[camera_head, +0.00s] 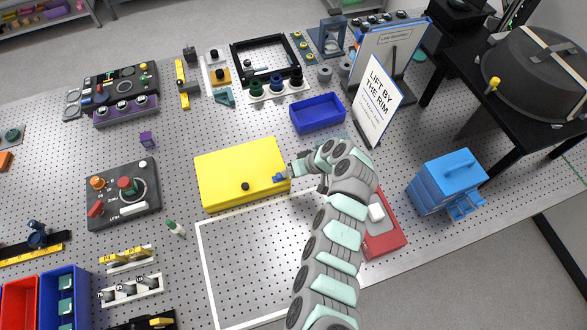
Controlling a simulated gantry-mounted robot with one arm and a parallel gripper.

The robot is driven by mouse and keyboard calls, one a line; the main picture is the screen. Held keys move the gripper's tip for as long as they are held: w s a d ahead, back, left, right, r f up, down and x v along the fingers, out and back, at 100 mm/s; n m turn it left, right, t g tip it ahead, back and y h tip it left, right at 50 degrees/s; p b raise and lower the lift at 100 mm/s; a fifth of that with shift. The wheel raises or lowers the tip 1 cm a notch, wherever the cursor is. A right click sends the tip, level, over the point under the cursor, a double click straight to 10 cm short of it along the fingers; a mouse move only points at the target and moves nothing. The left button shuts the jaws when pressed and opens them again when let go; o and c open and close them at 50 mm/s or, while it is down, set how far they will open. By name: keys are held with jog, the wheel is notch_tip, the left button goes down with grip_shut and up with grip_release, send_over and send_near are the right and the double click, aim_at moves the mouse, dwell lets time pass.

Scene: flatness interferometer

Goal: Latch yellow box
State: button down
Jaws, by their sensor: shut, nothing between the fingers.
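The yellow box (237,167) lies flat on the perforated table near the middle of the head view, its lid down. A dark round knob (245,186) sits near its front edge. A small blue piece (279,177) shows at the box's right edge, beside my gripper; I cannot tell whether it is the latch. My gripper (289,176) is shut and empty at the right side of the box. Contact with the box or the blue piece cannot be made out. My arm covers the table to the right of the box.
A blue tray (317,113) and a "LIFT BY THE RIM" sign (378,100) stand behind my gripper. A red tray (385,238) lies right of my arm, partly hidden. A blue case (446,181) stands farther right. A white-outlined area (250,262) in front of the box is clear.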

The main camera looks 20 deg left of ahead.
dwell(0.3)
jog(key=shift+s+a, duration=1.2)
jog(key=shift+a, duration=0.25)
jog(key=w+d+b, duration=0.3)
jog(key=shift+d+f+b, duration=0.25)
jog(key=shift+f+b, duration=0.05)
jog(key=shift+b, duration=0.1)
jog(key=p+v, duration=0.1)
jog(key=v, duration=0.9)
jog(key=shift+s+r, duration=0.2)
jog(key=shift+r, duration=0.15)
jog(key=shift+a, duration=0.1)
